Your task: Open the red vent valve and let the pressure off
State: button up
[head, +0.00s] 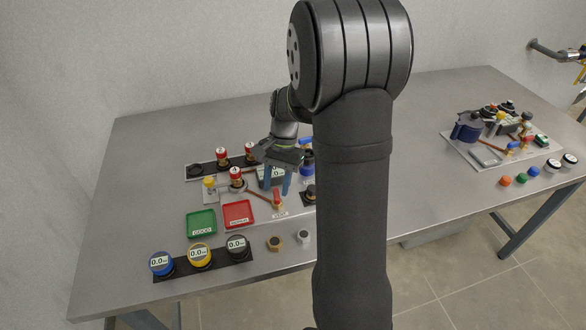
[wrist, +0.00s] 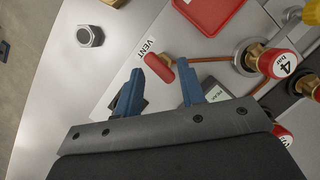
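The red vent valve handle (wrist: 159,68) lies beside a white label reading VENT (wrist: 146,48) in the wrist view. In the head view the red valve (head: 278,198) stands at the front right of the near panel. My gripper (wrist: 167,64) is open, with its two blue fingers apart and nothing held. In the head view my gripper (head: 278,191) points down just above and behind the valve. The far side of the panel is partly hidden by my arm.
A red tray (head: 238,214) and a green tray (head: 201,222) lie left of the valve. Red-capped fittings, one marked 4 bar (wrist: 280,64), stand nearby. Blue (head: 161,263), yellow (head: 200,255) and black (head: 237,246) gauges and two nuts sit in front.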

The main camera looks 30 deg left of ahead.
aim_at(276, 193)
notch_tip(276, 193, up, 16)
jog(key=f+n+t, duration=0.1)
jog(key=n+t, duration=0.3)
jog(key=n, duration=0.2)
jog(key=f, duration=1.6)
jog(key=shift+s+d+f, duration=0.15)
jog(key=shift+s+f, duration=0.25)
